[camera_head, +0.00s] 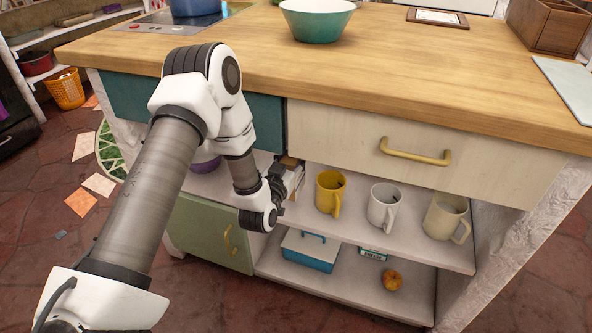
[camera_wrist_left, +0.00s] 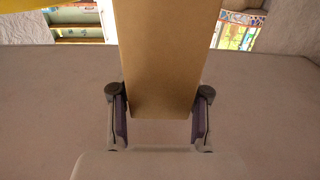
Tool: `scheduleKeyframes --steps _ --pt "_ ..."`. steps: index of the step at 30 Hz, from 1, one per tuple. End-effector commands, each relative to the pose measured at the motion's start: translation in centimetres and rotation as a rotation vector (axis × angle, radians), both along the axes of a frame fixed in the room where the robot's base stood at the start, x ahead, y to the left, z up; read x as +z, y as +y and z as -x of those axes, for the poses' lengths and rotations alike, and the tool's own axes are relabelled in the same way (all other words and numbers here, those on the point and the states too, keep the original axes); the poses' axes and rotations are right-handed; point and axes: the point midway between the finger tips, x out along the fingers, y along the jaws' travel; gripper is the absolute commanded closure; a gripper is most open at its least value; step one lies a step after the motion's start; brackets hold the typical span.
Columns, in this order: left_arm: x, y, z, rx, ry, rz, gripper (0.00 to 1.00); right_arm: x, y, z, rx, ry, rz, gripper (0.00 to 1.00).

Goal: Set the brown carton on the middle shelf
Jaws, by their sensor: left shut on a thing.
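The brown carton (camera_wrist_left: 165,60) stands large between the two fingers of my left gripper (camera_wrist_left: 160,118) in the left wrist view. The fingers are shut on it, one at each side. A pale shelf surface lies around it there; I cannot tell whether the carton touches it. In the head view my left gripper (camera_head: 286,184) reaches in at the middle shelf (camera_head: 350,224), left of the yellow mug. Only a small brown part of the carton (camera_head: 289,162) shows there, mostly hidden by the gripper. My right gripper is not in view.
On the middle shelf stand a yellow mug (camera_head: 328,193), a white mug (camera_head: 382,207) and a beige mug (camera_head: 446,217). Below are a blue-and-white box (camera_head: 309,250), a small device (camera_head: 373,253) and an orange fruit (camera_head: 393,280). The drawer (camera_head: 345,143) and wooden countertop (camera_head: 400,75) overhang the shelf.

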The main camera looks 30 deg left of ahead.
Motion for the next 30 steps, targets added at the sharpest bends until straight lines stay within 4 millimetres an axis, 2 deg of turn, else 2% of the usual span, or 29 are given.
scheduleKeyframes --steps 3,9,19,20,21,22,30 --pt "-0.4 0.0 -1.3 0.001 -0.001 -0.001 1.0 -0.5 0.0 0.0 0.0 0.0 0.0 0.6" --pt "-3.6 0.0 -1.3 0.0 0.0 0.0 1.0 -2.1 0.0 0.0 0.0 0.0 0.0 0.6" --pt "-3.8 0.0 -1.3 0.001 0.0 0.0 1.0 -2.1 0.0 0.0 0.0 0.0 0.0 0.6" --pt "-3.9 0.0 -1.2 0.001 0.001 0.0 0.5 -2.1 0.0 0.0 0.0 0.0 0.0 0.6" --pt "-3.8 0.0 -1.2 0.001 0.001 0.0 0.36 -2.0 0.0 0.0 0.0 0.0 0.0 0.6" --pt "-3.8 0.0 -1.2 0.001 0.001 0.0 0.29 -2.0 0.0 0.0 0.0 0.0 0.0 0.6" --pt "-3.8 0.0 -1.2 0.001 0.001 0.0 0.29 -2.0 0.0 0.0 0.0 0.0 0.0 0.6"
